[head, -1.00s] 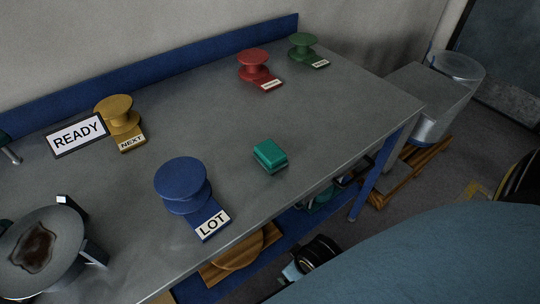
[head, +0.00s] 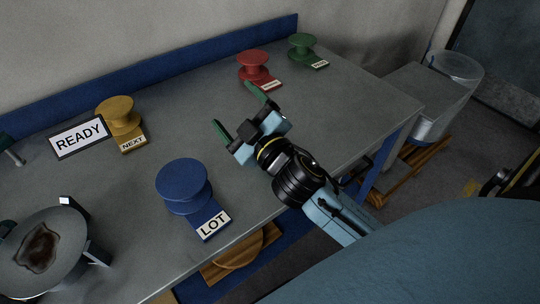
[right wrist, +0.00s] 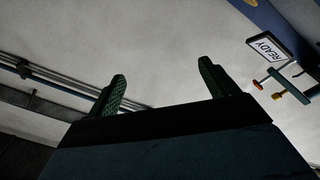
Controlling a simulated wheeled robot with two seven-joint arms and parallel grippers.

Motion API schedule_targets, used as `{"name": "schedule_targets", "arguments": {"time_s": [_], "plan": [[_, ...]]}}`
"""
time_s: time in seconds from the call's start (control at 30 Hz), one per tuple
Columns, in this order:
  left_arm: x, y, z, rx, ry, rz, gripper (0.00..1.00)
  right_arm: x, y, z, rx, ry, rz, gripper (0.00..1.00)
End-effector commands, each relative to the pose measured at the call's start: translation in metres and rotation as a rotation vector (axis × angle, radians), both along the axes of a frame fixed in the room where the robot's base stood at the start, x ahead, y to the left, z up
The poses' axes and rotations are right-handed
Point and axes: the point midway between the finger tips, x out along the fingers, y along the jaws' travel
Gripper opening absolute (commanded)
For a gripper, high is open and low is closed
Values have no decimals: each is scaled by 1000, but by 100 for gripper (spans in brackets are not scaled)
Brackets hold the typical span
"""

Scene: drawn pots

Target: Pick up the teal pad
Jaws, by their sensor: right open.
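The teal pad is not visible now; in the earlier head view it lay on the grey table (head: 330,110), where my right arm now covers the spot. My right gripper (head: 240,108) is over that part of the table in the head view, its two green fingers apart and nothing between them. In the right wrist view the fingers (right wrist: 160,90) are also spread, with only wall and background beyond them.
A blue button stand (head: 183,183) labelled LOT is left of my right gripper. Yellow (head: 118,115), red (head: 254,68) and green (head: 303,46) stands are farther back. A READY sign (head: 79,136) and a stained round pan (head: 38,250) are at the left.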

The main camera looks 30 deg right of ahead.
Motion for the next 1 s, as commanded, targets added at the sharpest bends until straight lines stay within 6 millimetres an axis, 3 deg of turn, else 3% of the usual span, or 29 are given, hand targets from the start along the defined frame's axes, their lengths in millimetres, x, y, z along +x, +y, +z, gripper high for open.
{"name": "schedule_targets", "arguments": {"time_s": [0.03,0.1,0.23,0.37,0.5,0.63,0.73,0.83,1.0], "plan": [[0,0,0,0,0,0,46,8,16,25,-83,-119,76,85],[0,0,0,0,0,0,46,11,44,50,-206,-269,196,85],[0,0,0,0,-1,-1,46,6,95,71,-468,-486,443,85],[0,0,0,0,-1,-1,46,-4,135,56,-761,-609,715,85],[1,0,0,0,-1,-1,46,-8,147,11,-1106,-611,1015,85],[1,0,0,0,-1,-1,46,0,119,-39,-1425,-469,1275,85],[1,-1,0,0,-2,-1,46,10,74,-68,-1646,-260,1444,85],[1,-1,0,-1,-2,-1,46,19,19,-82,-1811,-3,1566,85],[1,-1,0,-1,-2,-1,46,23,-56,-79,-1948,394,1666,85]]}}
